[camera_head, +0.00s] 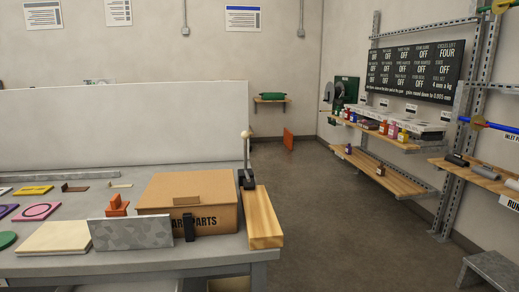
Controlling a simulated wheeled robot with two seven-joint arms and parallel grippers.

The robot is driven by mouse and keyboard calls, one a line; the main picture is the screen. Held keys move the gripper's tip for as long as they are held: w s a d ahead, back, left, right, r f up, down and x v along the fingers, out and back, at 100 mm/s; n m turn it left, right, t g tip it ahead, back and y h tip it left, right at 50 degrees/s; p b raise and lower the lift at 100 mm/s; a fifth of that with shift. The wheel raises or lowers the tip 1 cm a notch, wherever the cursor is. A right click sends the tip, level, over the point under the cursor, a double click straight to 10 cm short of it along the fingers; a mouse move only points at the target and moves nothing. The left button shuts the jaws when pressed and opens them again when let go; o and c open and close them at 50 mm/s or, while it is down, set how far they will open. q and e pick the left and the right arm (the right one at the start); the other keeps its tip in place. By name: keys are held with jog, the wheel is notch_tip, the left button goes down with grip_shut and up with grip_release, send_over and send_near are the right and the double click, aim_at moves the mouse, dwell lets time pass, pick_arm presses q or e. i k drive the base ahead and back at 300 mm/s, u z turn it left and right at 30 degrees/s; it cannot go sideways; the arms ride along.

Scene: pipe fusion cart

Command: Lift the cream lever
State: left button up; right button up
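A lever with a cream ball knob (246,134) stands upright at the right end of the table. Its thin shaft rises from a black bracket (246,179) behind a light wooden block (262,217). The lower shaft is partly hidden by the bracket. Neither of my grippers shows in the head view.
A cardboard parts box (160,190) with a black clasp stands left of the lever. A grey speckled plate (130,233) and an orange piece (117,205) are beside it on the grey table (100,267). Open floor (330,220) lies to the right, before wall shelves (395,180).

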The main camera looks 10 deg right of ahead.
aim_at(249, 184)
jog(key=z, duration=1.2)
jog(key=i, duration=1)
jog(key=u, duration=2.35)
